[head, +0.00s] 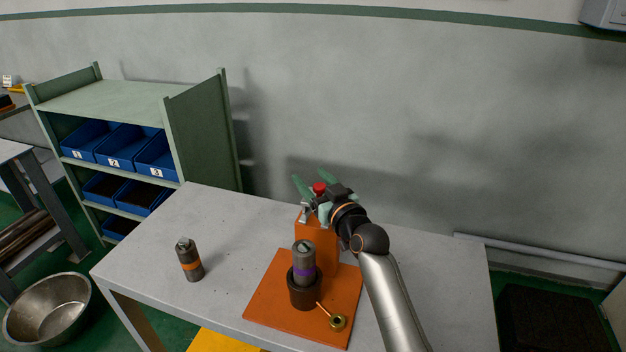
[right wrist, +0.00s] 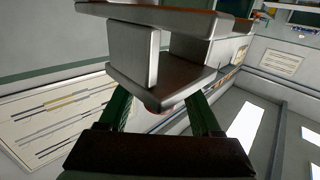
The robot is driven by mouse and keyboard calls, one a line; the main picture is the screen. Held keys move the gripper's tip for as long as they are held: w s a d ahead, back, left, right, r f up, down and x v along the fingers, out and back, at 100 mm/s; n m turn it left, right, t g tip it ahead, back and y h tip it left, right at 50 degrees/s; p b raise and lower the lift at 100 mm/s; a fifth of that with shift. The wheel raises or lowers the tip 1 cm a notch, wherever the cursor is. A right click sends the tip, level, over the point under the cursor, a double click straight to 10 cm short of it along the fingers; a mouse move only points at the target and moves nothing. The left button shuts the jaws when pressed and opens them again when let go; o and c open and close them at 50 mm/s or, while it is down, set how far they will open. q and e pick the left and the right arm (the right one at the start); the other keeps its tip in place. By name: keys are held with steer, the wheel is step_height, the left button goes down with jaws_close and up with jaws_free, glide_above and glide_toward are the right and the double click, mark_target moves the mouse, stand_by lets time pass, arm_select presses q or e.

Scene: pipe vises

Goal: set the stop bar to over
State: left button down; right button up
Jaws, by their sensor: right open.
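An orange vise stands on an orange base plate (head: 270,300); its upright block (head: 318,240) has a red knob (head: 319,187) and a small grey metal part (head: 305,214) near its top. My right gripper (head: 311,198) is at this top, its green fingers open around or beside the knob. In the right wrist view the fingers (right wrist: 160,103) are apart, with a grey metal bracket (right wrist: 165,78) just beyond them and a reddish round piece partly hidden between them. I cannot tell which part is the stop bar, nor its setting. My left gripper is out of view.
A purple-banded grey cylinder (head: 304,258) stands in a dark round holder (head: 305,292) on the plate. An orange-banded cylinder (head: 189,261) stands on the grey table (head: 225,225). A shelf with blue bins (head: 120,150) is behind left.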

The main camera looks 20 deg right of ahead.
steer(key=shift+c, duration=0.2)
jaws_close()
stand_by(0.4)
stand_by(0.9)
